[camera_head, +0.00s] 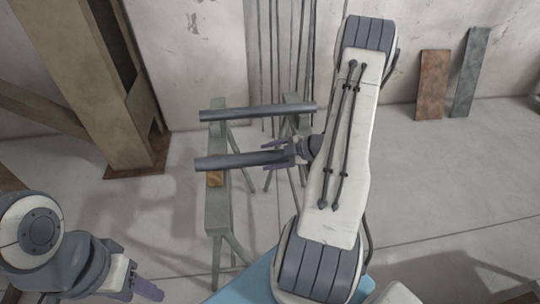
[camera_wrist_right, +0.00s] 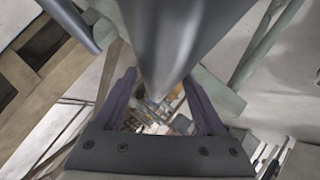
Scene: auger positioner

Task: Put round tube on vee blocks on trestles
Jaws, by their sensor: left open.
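A grey round tube (camera_head: 232,161) lies roughly level, its left end over the left trestle (camera_head: 217,213). My right gripper (camera_head: 279,156) is at its right end, with fingers on either side. In the right wrist view the tube (camera_wrist_right: 178,38) comes down between the fingers (camera_wrist_right: 162,92); whether they press on it is unclear. An orange-brown block (camera_head: 215,180) sits on the left trestle just under or beside the tube. The right trestle (camera_head: 297,103) is partly hidden by my right arm. My left gripper (camera_head: 143,290) is open and empty at the lower left.
A second grey tube (camera_head: 258,112) spans the two trestles farther back. A brown steel column (camera_head: 90,80) stands at the left. Thin rods (camera_head: 283,50) lean on the back wall. A rusty plate (camera_head: 433,85) and a grey plate (camera_head: 470,72) lean at right. The floor at right is clear.

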